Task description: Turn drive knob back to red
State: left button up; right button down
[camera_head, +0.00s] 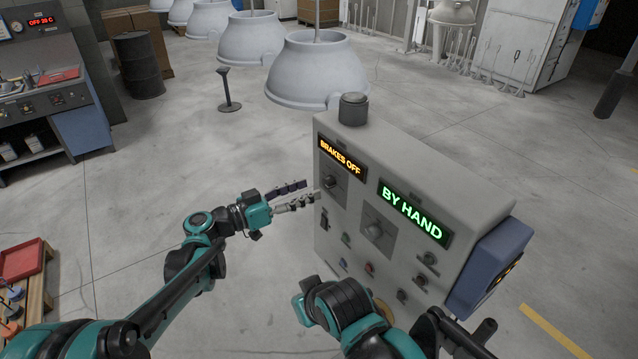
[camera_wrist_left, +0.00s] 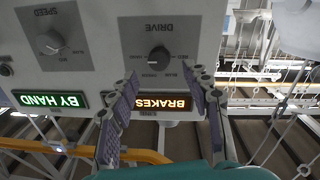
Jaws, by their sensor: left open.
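The drive knob (camera_wrist_left: 158,58) is a dark round knob on a grey plate marked DRIVE, upside down in the left wrist view. In the head view the knob (camera_head: 329,181) sits below the amber BRAKES OFF display (camera_head: 341,158) on the console's left side. My left gripper (camera_head: 309,193) is open just left of the knob. In the left wrist view the fingers (camera_wrist_left: 163,78) stand apart on either side of the knob, without visible contact. The knob's exact pointing is too small to tell. My right arm shows at the bottom, but its fingers do not.
The grey console (camera_head: 455,165) also carries a green BY HAND display (camera_head: 412,211), a speed knob (camera_head: 374,231) and several small buttons. A dark cylinder (camera_head: 353,109) stands on its top.

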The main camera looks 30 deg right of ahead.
aim_at(325, 183)
pick_arm(q)
jog(key=shift+d, duration=2.4)
grip_shut()
